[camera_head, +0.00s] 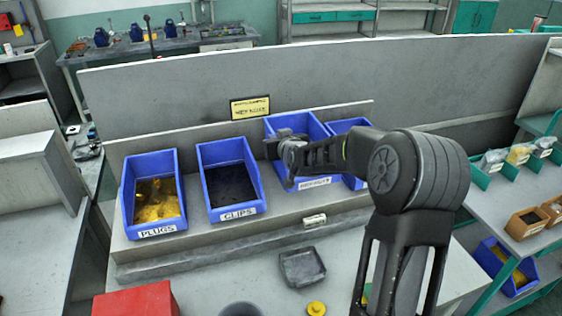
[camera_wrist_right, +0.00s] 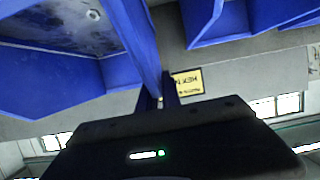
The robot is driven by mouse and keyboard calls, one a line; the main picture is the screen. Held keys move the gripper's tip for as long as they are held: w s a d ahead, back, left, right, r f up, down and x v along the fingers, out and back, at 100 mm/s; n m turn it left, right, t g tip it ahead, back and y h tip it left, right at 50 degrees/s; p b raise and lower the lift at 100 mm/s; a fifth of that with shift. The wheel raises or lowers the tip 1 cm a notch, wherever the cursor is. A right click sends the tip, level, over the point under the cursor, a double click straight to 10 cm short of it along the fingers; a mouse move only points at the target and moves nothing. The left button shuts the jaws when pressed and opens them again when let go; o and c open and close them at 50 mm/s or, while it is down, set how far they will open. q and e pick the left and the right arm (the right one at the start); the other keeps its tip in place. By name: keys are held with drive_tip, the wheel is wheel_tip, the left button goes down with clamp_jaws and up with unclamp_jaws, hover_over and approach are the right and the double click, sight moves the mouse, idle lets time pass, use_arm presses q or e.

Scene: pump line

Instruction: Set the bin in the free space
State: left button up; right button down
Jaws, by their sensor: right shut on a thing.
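Blue bins stand in a row on the grey raised shelf. From the left they are one labelled PLUGS (camera_head: 129,195) with yellow pieces, one labelled CLIPS (camera_head: 203,180) with dark contents, a third blue bin (camera_head: 310,128) and a fourth blue bin (camera_head: 345,126) partly behind my right arm. My right gripper (camera_head: 278,147) is at the third bin's left side, shut on its wall. In the wrist view the gripper (camera_wrist_right: 160,95) closes on that blue wall (camera_wrist_right: 138,40). The third bin's label is too blurred to read. My left gripper is not in view.
A yellow sign (camera_head: 250,107) is on the grey back panel (camera_head: 170,85). A dark tray (camera_head: 302,267), a yellow round piece (camera_head: 316,308) and a red box (camera_head: 136,302) are on the lower bench. A white item (camera_head: 314,220) lies on the shelf front. Bare shelf shows between the CLIPS and third bins.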

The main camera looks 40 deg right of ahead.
drive_tip(key=shift+f, duration=1.15)
drive_tip(key=shift+f+p, duration=0.55)
drive_tip(key=shift+f, duration=1.25)
drive_tip(key=c, duration=2)
unclamp_jaws()
drive_tip(key=shift+f, duration=0.25)
drive_tip(key=o, duration=0.5)
drive_tip(key=shift+c, duration=0.2)
drive_tip(key=shift+r, duration=0.1)
